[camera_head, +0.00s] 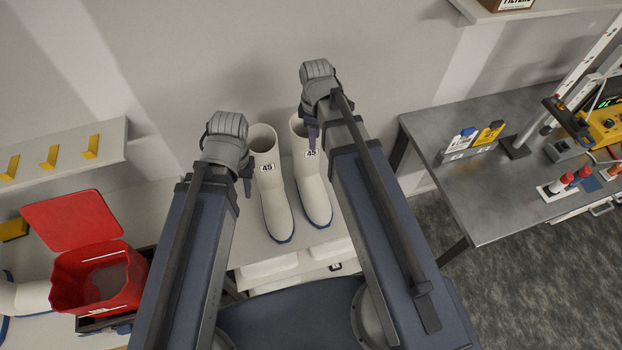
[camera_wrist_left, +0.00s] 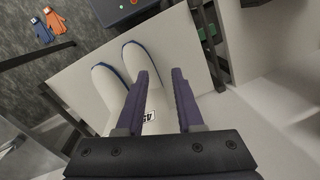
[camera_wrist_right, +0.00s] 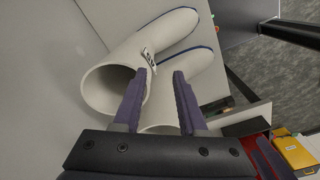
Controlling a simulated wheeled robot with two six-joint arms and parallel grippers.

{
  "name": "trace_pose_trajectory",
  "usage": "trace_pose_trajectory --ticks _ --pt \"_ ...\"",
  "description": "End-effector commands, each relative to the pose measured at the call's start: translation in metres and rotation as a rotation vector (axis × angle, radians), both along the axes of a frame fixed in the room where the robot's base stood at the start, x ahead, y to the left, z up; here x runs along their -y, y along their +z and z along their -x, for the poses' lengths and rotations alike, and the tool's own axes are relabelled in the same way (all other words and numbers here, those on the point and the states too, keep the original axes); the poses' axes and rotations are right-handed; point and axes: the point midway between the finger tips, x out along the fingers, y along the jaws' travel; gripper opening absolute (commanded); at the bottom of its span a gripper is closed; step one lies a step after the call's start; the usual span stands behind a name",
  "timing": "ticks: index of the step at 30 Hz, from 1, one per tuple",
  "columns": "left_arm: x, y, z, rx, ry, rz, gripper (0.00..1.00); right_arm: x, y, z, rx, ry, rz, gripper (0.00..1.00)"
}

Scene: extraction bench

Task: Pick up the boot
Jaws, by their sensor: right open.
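Two tall white boots with blue soles and "45" labels stand upright side by side: the left boot (camera_head: 272,193) and the right boot (camera_head: 313,190). My left gripper (camera_head: 247,184) is open beside the left boot's shaft; in the left wrist view (camera_wrist_left: 160,75) a "45" label shows between its apart fingers. My right gripper (camera_head: 312,135) is open near the top of the right boot; in the right wrist view (camera_wrist_right: 160,74) one finger overlaps the boot's rim (camera_wrist_right: 88,90). I cannot tell whether the fingers touch either boot. My right arm's fingers partly hide the right boot's opening.
The boots stand on a pale shelf close to a wall. A red bin (camera_head: 80,284) with its lid open is at the left, below a shelf with yellow hooks (camera_head: 48,158). A metal table (camera_head: 475,205) with bench equipment stands at the right, with carpeted floor in front.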

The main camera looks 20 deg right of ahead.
Motion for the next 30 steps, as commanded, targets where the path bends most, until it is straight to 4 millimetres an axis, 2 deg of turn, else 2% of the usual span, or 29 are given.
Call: trace_pose_trajectory --ticks 6,12,21,30 --pt "0.000 -0.002 0.000 0.000 0.000 0.000 0.36 -0.002 -0.002 -0.019 -0.013 0.296 0.006 0.41" --pt "0.000 -0.002 0.000 0.000 0.000 0.000 0.36 -0.004 -0.002 -0.028 -0.022 0.506 0.008 0.41" --pt "0.000 -0.003 0.000 0.000 0.000 0.000 0.36 -0.004 -0.003 -0.030 -0.025 0.574 0.008 0.41" --pt "0.000 -0.028 0.000 0.001 0.002 0.000 0.36 -0.004 -0.028 -0.029 -0.025 0.571 0.008 0.41"
